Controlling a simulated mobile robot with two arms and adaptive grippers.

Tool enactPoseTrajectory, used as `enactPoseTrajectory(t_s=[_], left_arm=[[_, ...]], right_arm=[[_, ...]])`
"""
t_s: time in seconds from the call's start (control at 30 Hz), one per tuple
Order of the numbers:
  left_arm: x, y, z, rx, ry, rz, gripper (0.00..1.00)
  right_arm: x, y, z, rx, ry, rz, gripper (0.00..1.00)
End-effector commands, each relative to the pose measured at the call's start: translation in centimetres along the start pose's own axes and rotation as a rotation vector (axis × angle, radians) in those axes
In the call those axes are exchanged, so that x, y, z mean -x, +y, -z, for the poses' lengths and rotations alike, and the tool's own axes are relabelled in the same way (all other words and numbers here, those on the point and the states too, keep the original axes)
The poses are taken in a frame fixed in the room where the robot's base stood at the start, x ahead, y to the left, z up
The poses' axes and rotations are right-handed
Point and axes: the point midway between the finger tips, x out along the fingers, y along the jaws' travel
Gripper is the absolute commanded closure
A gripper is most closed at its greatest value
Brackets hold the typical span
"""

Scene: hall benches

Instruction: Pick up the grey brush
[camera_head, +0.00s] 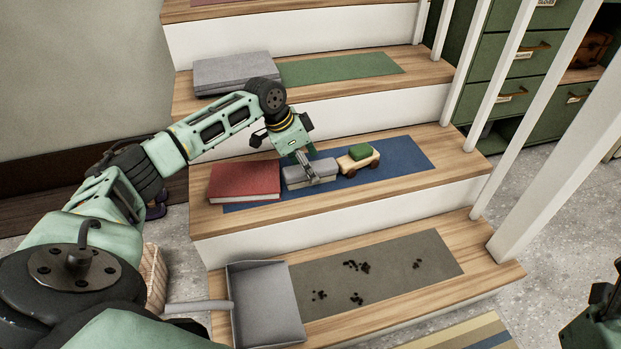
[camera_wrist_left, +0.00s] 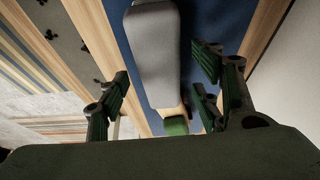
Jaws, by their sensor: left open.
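The grey brush (camera_head: 322,169) lies on the blue mat on the middle step, between a red book and a toy truck. My left gripper (camera_head: 304,166) is over the brush, pointing down, and hides part of it. In the left wrist view the grey brush (camera_wrist_left: 152,55) runs between the spread fingers of my left gripper (camera_wrist_left: 163,80). The jaws are open, with gaps beside the brush; I cannot tell whether either finger touches it. A dark part of my right gripper (camera_head: 595,318) shows at the lower right edge, its jaws unclear.
The red book (camera_head: 244,180) is close on the left. The wooden truck with a green block (camera_head: 360,152) is close on the right. The blue mat (camera_head: 405,155) is bare farther right. A grey dustpan (camera_head: 265,300) and dark crumbs are on the lower step. White balusters stand right.

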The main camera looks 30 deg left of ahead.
Motion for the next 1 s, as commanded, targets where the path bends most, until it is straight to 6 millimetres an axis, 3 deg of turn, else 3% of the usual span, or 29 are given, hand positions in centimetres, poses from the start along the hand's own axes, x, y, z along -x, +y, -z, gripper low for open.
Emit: enactPoseTrajectory(t_s=[0.03,0.13,0.47,1.0], left_arm=[[-1.1,0.0,-0.1,0.0,0.001,-0.001,0.41],[-2.0,0.0,-0.1,0.0,0.0,0.0,0.41],[-2.3,0.0,0.0,0.0,0.001,0.001,0.41],[-2.3,0.0,0.0,0.0,0.0,0.001,0.87]], right_arm=[[0.2,-0.1,0.0,0.002,0.017,0.006,0.4],[-0.2,-0.1,0.1,0.004,0.035,0.014,0.4],[-0.7,-0.1,0.1,0.006,0.043,0.018,0.4],[-0.7,-0.1,0.1,0.005,0.042,0.018,0.4]])
